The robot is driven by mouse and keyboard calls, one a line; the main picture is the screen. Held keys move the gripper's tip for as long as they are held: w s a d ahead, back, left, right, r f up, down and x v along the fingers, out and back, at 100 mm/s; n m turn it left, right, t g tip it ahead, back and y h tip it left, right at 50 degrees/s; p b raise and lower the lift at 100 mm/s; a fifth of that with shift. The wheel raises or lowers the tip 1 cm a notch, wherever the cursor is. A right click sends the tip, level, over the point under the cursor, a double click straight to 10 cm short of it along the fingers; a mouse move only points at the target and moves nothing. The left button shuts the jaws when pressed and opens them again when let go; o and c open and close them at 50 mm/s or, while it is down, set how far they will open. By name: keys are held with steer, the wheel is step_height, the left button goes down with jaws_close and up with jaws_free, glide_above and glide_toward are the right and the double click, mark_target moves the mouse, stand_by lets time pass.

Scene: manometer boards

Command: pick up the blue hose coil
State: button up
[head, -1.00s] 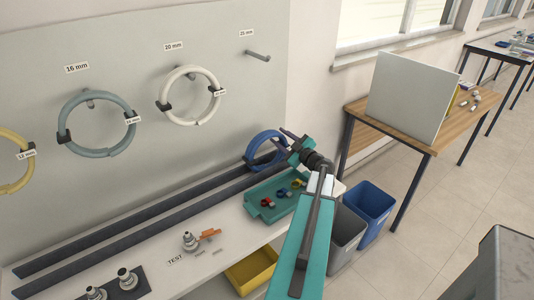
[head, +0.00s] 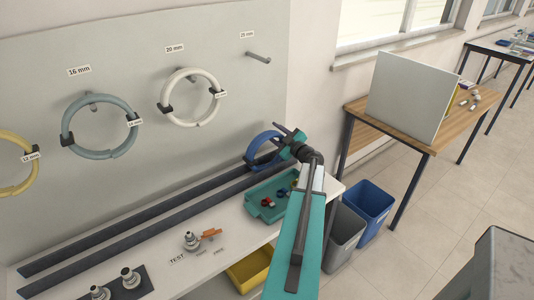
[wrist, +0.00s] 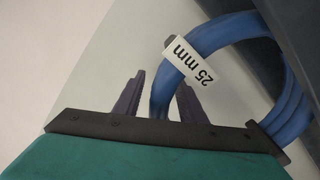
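The blue hose coil (head: 258,154) stands on edge at the far right end of the bench, against the back panel. My gripper (head: 284,132) is at the coil's upper right side in the head view. In the wrist view my gripper (wrist: 159,92) has its two dark fingers apart, with one side of the coil passing between them. Small gaps seem to show beside the hose. The exact contact is hard to tell.
A teal tray (head: 262,213) with small red and blue parts sits just below the coil. Dark rails (head: 150,215) run along the bench. Grey, white and yellow coils hang on the panel. The 25 mm peg (head: 258,57) is bare. Bins stand beyond the bench end.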

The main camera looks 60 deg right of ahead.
steer(key=shift+c, duration=0.3)
jaws_close()
steer(key=shift+r, duration=0.1)
step_height(320, 180, up, 10)
steer(key=b, duration=0.1)
stand_by(0.8)
steer(key=shift+f, duration=0.2)
stand_by(0.4)
step_height(320, 180, down, 4)
steer(key=shift+r+b, duration=0.15)
steer(key=shift+b, duration=0.4)
stand_by(0.4)
